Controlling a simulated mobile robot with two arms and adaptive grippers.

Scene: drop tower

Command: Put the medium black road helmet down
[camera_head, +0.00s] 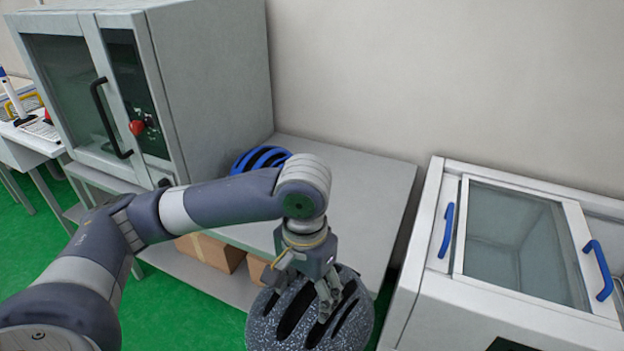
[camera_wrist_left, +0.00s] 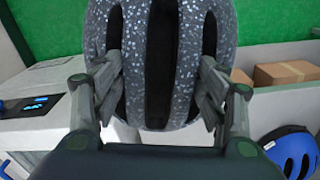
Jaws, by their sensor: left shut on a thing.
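The road helmet (camera_head: 268,325) is speckled dark grey with long black vents. It hangs from my left gripper (camera_head: 318,297) at the bottom middle of the head view, in front of the grey table (camera_head: 365,185). In the left wrist view the helmet (camera_wrist_left: 195,50) fills the top middle, with one finger on each side of its ribs. The left gripper is shut on it. The helmet's lower part is cut off by the head view's edge, and no support shows under it. My right gripper is not in view.
A blue helmet (camera_head: 262,158) sits on the table beside a grey cabinet (camera_head: 215,80), partly behind my arm. The table's right part is bare. Cardboard boxes (camera_head: 210,252) lie on the shelf below. A white machine (camera_head: 430,285) with a glass lid stands at right.

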